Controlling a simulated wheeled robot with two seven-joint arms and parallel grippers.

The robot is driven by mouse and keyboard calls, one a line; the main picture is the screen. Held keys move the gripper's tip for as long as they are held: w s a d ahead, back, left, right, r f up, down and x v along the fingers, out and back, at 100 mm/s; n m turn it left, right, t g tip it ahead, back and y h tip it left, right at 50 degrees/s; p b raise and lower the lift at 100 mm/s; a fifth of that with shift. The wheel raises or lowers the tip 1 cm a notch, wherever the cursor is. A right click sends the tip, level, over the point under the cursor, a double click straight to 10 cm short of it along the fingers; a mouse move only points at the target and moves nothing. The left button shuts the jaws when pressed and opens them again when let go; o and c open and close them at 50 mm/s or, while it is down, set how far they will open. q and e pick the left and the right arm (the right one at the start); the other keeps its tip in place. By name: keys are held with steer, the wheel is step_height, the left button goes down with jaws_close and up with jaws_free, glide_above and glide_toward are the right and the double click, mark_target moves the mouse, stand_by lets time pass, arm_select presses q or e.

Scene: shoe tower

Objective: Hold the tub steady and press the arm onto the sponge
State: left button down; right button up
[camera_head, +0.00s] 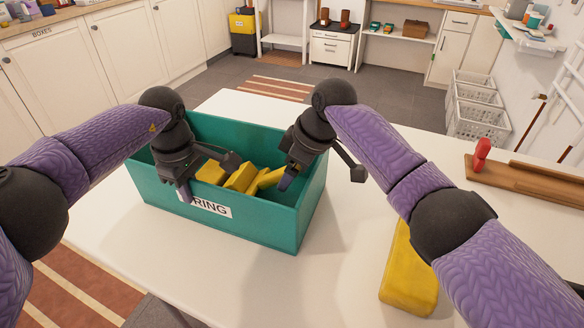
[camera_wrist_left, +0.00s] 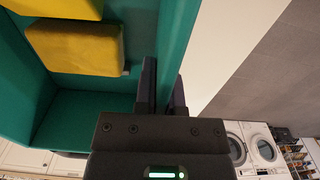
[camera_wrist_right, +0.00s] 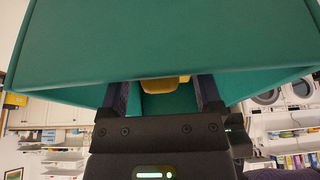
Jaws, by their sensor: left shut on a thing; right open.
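The green tub (camera_head: 268,222) stands on the white table with several yellow sponges (camera_head: 240,178) inside. My left gripper (camera_head: 184,190) is shut on the tub's front wall beside the label; the left wrist view shows the wall (camera_wrist_left: 180,30) between its fingers (camera_wrist_left: 164,90).
A separate yellow block (camera_head: 408,272) lies on the table (camera_head: 345,250) right of the tub, partly behind my right arm. A wooden board (camera_head: 525,182) with a red item (camera_head: 481,153) lies at the right. The front middle of the table is clear.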

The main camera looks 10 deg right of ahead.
steer(key=shift+c, duration=0.2)
jaws_close()
steer(key=shift+r, duration=0.15)
stand_by(1.0)
